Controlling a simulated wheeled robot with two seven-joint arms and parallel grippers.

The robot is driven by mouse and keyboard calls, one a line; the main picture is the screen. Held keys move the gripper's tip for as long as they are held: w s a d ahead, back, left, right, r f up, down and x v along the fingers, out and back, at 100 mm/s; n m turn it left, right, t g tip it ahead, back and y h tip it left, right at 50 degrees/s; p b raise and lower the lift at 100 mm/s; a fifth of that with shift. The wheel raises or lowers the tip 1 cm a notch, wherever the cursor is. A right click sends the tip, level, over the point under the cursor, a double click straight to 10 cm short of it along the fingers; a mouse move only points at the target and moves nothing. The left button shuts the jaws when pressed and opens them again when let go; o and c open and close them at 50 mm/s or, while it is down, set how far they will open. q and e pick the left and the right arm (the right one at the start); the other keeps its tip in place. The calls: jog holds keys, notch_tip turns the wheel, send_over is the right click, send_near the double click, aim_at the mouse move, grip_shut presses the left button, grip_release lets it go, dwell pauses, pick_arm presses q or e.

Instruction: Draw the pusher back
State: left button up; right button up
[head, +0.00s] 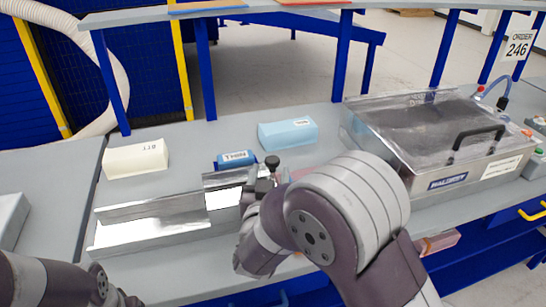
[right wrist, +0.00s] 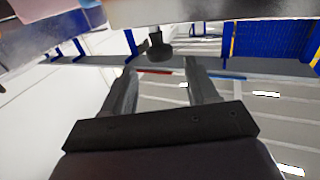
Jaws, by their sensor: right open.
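A shiny metal trough (head: 150,222) with a white floor lies across the front of the table. At its right end, a dark knob (head: 271,161), apparently the pusher's handle, stands up beside my right gripper (head: 258,186). In the right wrist view my right gripper (right wrist: 160,68) has its two fingers spread apart, with a dark knob (right wrist: 157,48) showing beyond and between the tips. I see no contact with it. My right arm hides the trough's right end and most of the pusher. My left arm enters at bottom left; its gripper is mostly cut off.
A cream block (head: 135,159), a light blue block (head: 288,134) and a small dark blue block marked THIN (head: 236,160) lie behind the trough. A clear-lidded machine (head: 440,140) with a black handle stands at right. A shelf (head: 230,12) spans the back.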

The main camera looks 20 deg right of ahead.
aim_at(272, 164)
jog(key=x, duration=0.5)
jog(key=shift+w+d, duration=0.15)
jog(key=shift+w, duration=0.35)
pick_arm(q)
jog(key=shift+r, duration=0.25)
